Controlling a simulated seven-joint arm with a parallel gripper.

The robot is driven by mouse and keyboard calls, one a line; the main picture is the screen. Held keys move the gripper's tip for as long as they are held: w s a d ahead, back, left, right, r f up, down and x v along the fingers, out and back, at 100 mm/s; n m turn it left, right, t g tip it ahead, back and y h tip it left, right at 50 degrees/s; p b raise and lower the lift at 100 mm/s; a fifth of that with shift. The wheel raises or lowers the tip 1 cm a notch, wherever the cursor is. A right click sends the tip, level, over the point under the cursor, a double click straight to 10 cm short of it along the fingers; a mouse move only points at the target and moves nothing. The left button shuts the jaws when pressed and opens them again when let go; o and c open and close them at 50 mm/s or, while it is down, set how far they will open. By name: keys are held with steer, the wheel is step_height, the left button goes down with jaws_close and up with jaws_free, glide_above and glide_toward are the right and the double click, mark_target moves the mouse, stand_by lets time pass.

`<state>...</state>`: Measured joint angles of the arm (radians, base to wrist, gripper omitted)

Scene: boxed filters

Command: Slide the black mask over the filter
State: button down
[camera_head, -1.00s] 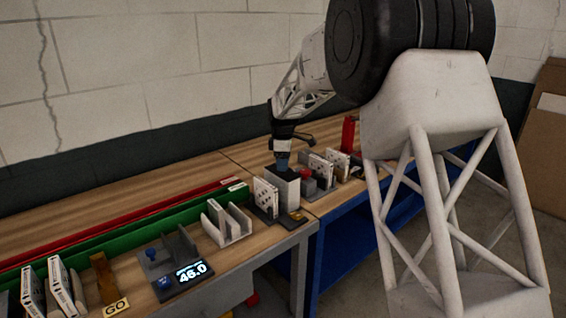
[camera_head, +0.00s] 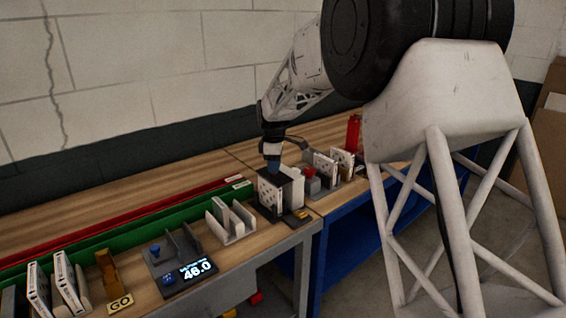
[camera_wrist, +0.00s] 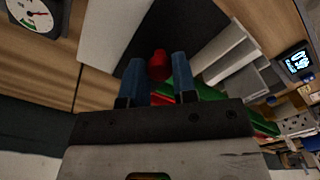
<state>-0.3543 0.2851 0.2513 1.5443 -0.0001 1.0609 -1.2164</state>
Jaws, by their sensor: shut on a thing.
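My gripper (camera_head: 272,164) points down, its blue fingertips at the top of the black mask (camera_head: 276,180). In the wrist view the blue fingers (camera_wrist: 157,78) close around a red knob (camera_wrist: 158,64) over the dark face of the mask (camera_wrist: 168,25). The filter (camera_head: 268,198) is an upright white panel with dark dots in a dark holder, left of a white block (camera_head: 295,184). The mask is held at the filter's upper edge, close behind or over it. I cannot tell whether they touch; the mask's lower part is hidden.
A red-topped device (camera_head: 309,173) and more boxed filters (camera_head: 342,160) stand close on the right. A grey-white slotted rack (camera_head: 232,222) and a display reading 46.0 (camera_head: 198,269) are on the left. Green and red rails run along the back.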

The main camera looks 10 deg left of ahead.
steer(key=shift+s+a, duration=0.3)
steer(key=c, duration=0.9)
jaws_free()
steer(key=shift+r, duration=0.1)
steer(key=shift+r, duration=3.8)
